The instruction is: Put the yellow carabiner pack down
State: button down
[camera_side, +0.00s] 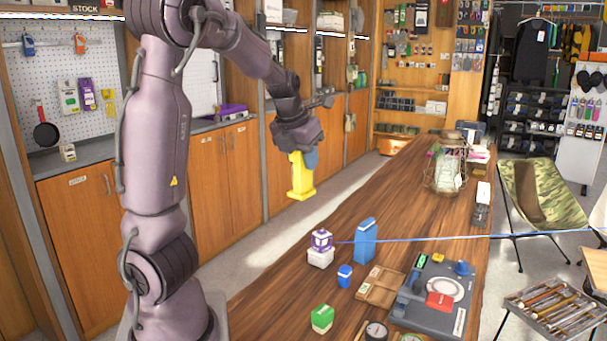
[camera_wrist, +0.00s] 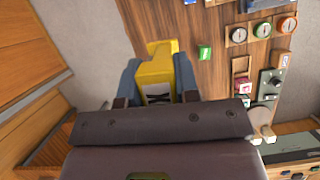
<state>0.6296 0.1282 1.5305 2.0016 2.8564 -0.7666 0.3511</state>
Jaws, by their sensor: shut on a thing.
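The yellow carabiner pack (camera_side: 301,177) hangs upright below my gripper (camera_side: 305,155) in the side view, held in the air off the far-left edge of the wooden table. In the wrist view the yellow carabiner pack (camera_wrist: 158,70) sits between the two blue-grey fingers of my gripper (camera_wrist: 158,85), which are shut on it. The fingers hide part of its sides. The wooden table (camera_side: 345,215) is to the right of the pack in the side view.
On the table stand a purple-and-white box (camera_side: 321,248), a tall blue pack (camera_side: 365,241), a small blue box (camera_side: 345,276), a green box (camera_side: 322,319), a wooden tray (camera_side: 381,288) and a grey station (camera_side: 437,310). A wire basket (camera_side: 445,172) stands farther back. The table's middle back is bare.

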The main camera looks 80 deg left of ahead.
jog(key=shift+r, duration=0.55)
jog(key=shift+w+d, duration=0.1)
jog(key=w+d+f+n, duration=0.1)
jog(key=w+d+f, duration=0.25)
jog(key=d, duration=0.35)
jog(key=w+d+f, duration=0.3)
jog(key=w+d, duration=0.1)
jog(key=d, duration=0.3)
jog(key=s+d+f+n+g+h, duration=0.15)
jog(key=d+f+n+g, duration=0.4)
jog(key=n, duration=0.55)
jog(key=s+d+f+n+g+y, duration=0.1)
jog(key=s+d+f+n+g, duration=0.15)
jog(key=d+f+n, duration=0.55)
jog(key=shift+s+d+f+n+t+h, duration=0.1)
jog(key=shift+d+f+n+t+h, duration=0.1)
jog(key=shift+f+n, duration=1.05)
jog(key=shift+s+d+f+n+t+h, duration=0.15)
jog(key=shift+f+n, duration=0.4)
jog(key=shift+f, duration=1.25)
